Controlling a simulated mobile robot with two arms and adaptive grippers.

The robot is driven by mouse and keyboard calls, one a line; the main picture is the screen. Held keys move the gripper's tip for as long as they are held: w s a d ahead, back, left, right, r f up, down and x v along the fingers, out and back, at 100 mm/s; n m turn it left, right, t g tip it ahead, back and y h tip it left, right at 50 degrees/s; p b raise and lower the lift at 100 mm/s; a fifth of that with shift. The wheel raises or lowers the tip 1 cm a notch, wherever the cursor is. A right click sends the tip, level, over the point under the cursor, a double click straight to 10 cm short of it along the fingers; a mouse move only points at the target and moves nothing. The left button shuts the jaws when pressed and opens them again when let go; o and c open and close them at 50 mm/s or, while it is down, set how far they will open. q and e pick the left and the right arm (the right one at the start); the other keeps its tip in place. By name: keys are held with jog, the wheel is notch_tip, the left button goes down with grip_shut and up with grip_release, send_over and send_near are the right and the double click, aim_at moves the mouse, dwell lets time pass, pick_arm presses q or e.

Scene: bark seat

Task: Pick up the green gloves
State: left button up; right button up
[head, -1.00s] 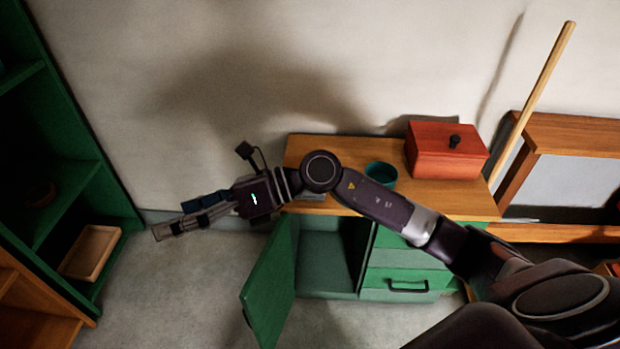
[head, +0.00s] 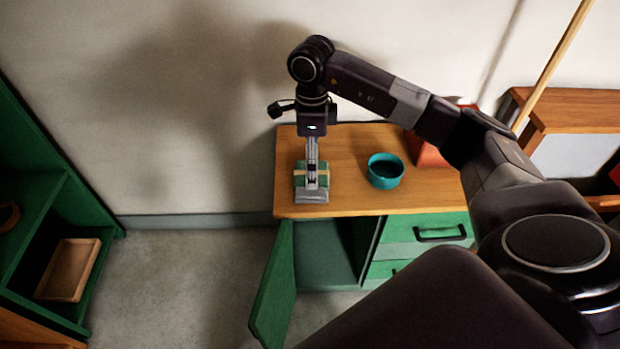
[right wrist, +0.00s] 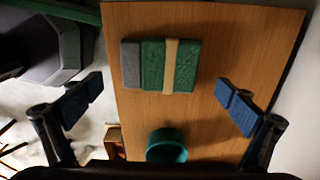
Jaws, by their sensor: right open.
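The green gloves (right wrist: 165,65) look like a flat green bundle with a tan band around it, lying on the wooden top of the green cabinet. In the head view the bundle (head: 322,170) is partly hidden behind my right gripper (head: 312,172). A grey block (right wrist: 131,65) lies right beside the bundle. My right gripper points down over the bundle. In the right wrist view its two blue-padded fingertips (right wrist: 162,95) are wide apart with nothing between them, and the bundle lies ahead of them. My left gripper is not in view.
A teal bowl (head: 385,171) stands on the wooden top (head: 348,150), right of the bundle. A red box (head: 428,152) is partly hidden behind my arm. The cabinet's left door (head: 272,290) hangs open. A green shelf (head: 40,215) stands at left, with clear floor between.

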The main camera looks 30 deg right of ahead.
notch_tip(320, 180, down, 5)
jog(key=shift+r+b, duration=0.1)
jog(key=shift+b, duration=0.2)
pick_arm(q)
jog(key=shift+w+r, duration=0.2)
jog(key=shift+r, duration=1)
pick_arm(e)
jog(key=c, duration=0.9)
jog(key=shift+w+r, duration=0.1)
